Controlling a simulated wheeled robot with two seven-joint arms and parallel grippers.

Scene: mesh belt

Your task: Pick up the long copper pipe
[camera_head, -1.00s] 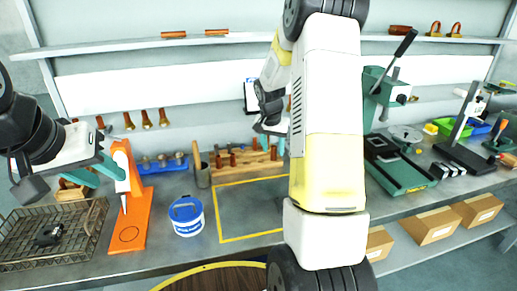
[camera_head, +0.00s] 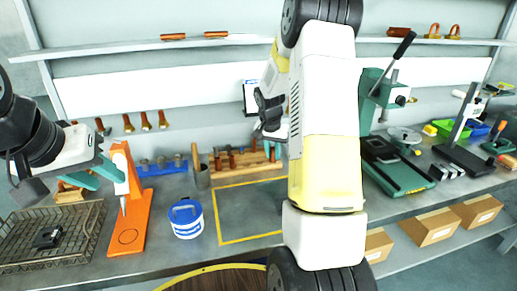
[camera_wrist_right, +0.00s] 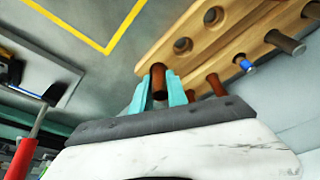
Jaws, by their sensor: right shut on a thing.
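My right gripper (camera_wrist_right: 160,95) is shut on a copper pipe (camera_wrist_right: 158,78) at the wooden rack (camera_wrist_right: 220,42). Its teal fingers lie on both sides of the pipe. The pipe's lower part is hidden, so I cannot tell its full length or whether it still sits in a hole. In the head view the right gripper is mostly hidden behind my right arm, beside the rack (camera_head: 228,165). My left gripper (camera_head: 98,174) is open and empty, close to the orange stand (camera_head: 135,208).
Shorter pipes (camera_wrist_right: 217,84) stand in the rack beside the held one. A blue-and-white tub (camera_head: 187,222), a wire basket (camera_head: 92,237) and a green press (camera_head: 398,178) stand on the bench. The yellow-outlined area (camera_head: 250,208) looks clear where visible.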

